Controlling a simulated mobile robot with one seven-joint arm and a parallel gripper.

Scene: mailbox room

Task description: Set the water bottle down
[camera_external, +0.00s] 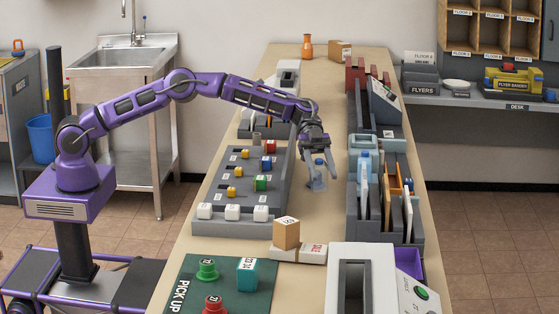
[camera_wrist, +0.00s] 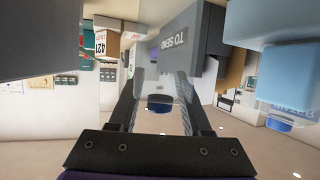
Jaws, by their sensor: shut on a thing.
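The water bottle (camera_external: 319,183) is small and clear with a blue cap, over the bench top between the grey stepped rack and the row of bins. My gripper (camera_external: 317,160) points down and is shut on it near the cap. I cannot tell whether the bottle's base touches the bench. In the wrist view, the bottle's dark blue end (camera_wrist: 159,102) shows between the two fingers of my gripper (camera_wrist: 159,85); the rest of it is hard to make out.
The bench (camera_external: 325,222) is bare around the bottle. Left is the stepped rack (camera_external: 228,190) with coloured blocks; right are grey bins (camera_external: 352,203) with a light blue container (camera_external: 364,150).

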